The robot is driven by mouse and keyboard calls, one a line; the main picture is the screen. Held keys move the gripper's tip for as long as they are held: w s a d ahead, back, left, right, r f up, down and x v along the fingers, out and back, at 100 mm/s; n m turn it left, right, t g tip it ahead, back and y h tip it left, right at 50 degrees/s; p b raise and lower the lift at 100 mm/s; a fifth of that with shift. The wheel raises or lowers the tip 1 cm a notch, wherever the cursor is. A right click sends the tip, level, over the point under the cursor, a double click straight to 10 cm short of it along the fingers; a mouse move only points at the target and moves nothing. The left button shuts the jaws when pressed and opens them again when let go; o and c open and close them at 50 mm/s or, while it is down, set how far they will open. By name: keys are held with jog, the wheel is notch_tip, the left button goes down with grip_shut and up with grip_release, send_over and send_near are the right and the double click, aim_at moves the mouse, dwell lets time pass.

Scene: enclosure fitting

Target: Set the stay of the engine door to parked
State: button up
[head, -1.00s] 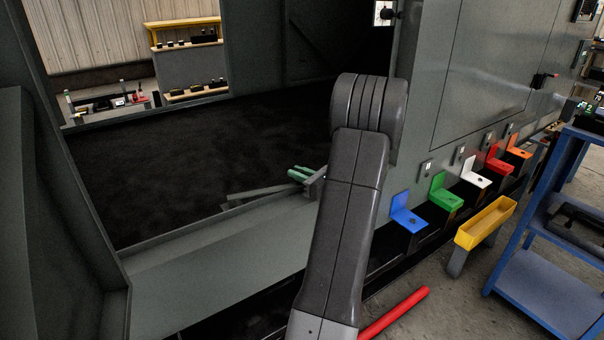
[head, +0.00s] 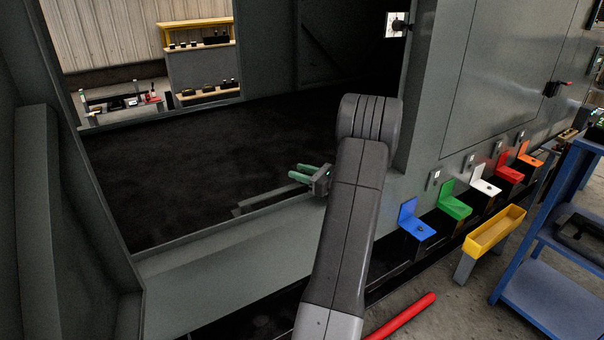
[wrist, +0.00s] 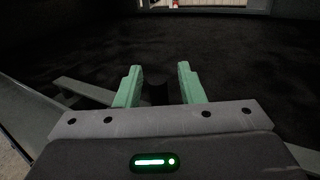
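A thin grey bar (head: 262,203), which looks like the stay, lies low along the inner edge of the enclosure's sill. It also shows in the wrist view (wrist: 85,91), running from the left toward behind my gripper. My gripper (head: 302,173) has pale green fingers and appears a little above the bar's right end, apart from it. In the wrist view the fingers (wrist: 157,86) stand apart, with a dark stub between or beyond them; I cannot tell what it is. A large grey panel (head: 60,220) stands at the left; I cannot tell whether it is the engine door.
The enclosure floor (head: 200,165) is dark and clear. Coloured brackets, from blue (head: 413,218) to orange (head: 530,157), line the outside wall. A yellow tray (head: 494,232), a blue cart (head: 545,290) and a red bar (head: 405,315) are at the right.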

jog(key=p+v, duration=0.2)
jog(key=v, duration=1.1)
jog(key=shift+s+d, duration=0.2)
jog(key=shift+d, duration=0.15)
jog(key=shift+a+f, duration=0.1)
jog(key=b+x, duration=0.2)
jog(key=x, duration=1.1)
jog(key=shift+w+a, duration=0.2)
jog(key=shift+a, duration=0.1)
jog(key=shift+s+d, duration=0.25)
